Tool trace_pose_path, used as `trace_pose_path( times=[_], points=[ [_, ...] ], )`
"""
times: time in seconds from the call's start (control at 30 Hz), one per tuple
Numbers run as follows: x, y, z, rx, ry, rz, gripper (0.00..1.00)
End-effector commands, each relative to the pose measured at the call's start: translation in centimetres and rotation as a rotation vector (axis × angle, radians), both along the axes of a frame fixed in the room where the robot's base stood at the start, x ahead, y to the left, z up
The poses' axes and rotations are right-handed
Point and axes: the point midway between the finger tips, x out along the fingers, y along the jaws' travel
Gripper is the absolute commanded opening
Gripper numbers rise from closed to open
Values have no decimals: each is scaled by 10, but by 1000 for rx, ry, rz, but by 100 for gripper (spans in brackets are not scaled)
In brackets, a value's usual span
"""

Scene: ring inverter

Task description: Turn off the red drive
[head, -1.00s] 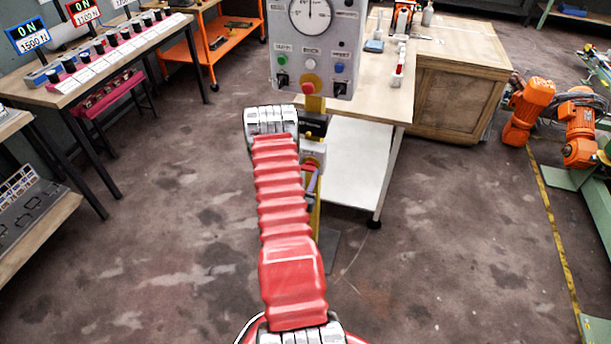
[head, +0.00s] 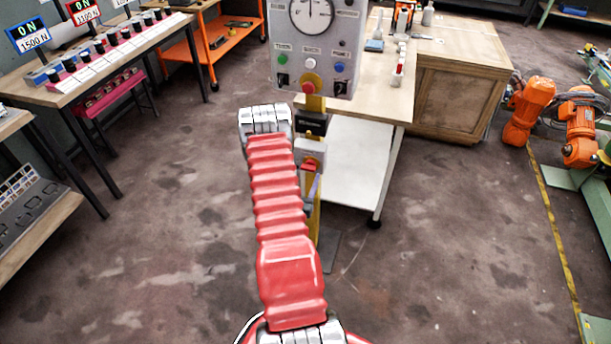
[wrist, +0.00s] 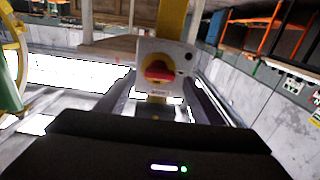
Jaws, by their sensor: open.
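A red rotary knob (wrist: 158,71) on a yellow disc sits on a small white switch box (wrist: 183,50) in the wrist view. The box is fixed to a yellow post (wrist: 172,20). The knob's handle lies roughly level. In the head view the knob (head: 310,167) shows just right of my red arm. My gripper (wrist: 160,97) is open, its dark fingers left and right of the knob in the picture. I cannot tell whether they touch it. A red-framed display (head: 84,12) at the upper left reads ON; a blue-framed one (head: 29,37) also reads ON.
A grey control panel (head: 345,50) with a gauge and a red button (head: 309,87) stands above the switch box on the post. A wooden bench (head: 150,40) with a row of devices is at left. A wooden cabinet (head: 452,98) stands behind. Open floor lies left and right.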

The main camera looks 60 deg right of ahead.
Motion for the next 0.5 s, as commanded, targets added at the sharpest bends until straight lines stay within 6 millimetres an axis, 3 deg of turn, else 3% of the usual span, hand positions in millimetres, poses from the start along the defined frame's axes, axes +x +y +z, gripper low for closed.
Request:
trace_pose_path(
  times=[0.5],
  points=[
    [-14,89,-2,3,3,3,61]
  ],
)
